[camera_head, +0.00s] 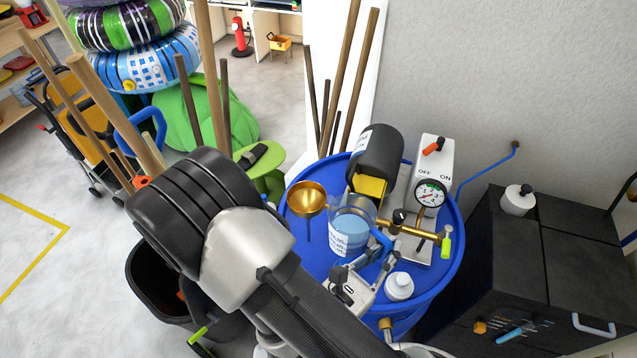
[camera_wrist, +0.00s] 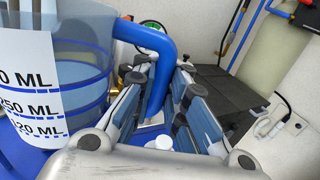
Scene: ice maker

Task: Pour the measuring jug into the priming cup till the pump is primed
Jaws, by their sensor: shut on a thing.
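The measuring jug (camera_head: 350,228) is clear with a white scale label and blue liquid inside. It looks upright over the blue drum top; I cannot tell whether it touches it. My gripper (camera_head: 369,264) is shut on its blue handle, which shows between the fingers (camera_wrist: 158,95) in the wrist view. The jug (camera_wrist: 80,72) fills the left of that view. A brass funnel-shaped cup (camera_head: 307,197), apparently the priming cup, stands on a thin stem just left of the jug. The black pump (camera_head: 381,150) is behind the jug. The pressure gauge (camera_head: 430,193) is to the right.
A brass pipe with valves (camera_head: 415,232) runs right of the jug. An OFF/ON switch box (camera_head: 436,152) with an orange lever stands behind it. A white cap (camera_head: 399,286) sits near the front of the blue drum (camera_head: 440,262). A black cabinet (camera_head: 500,260) stands at right.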

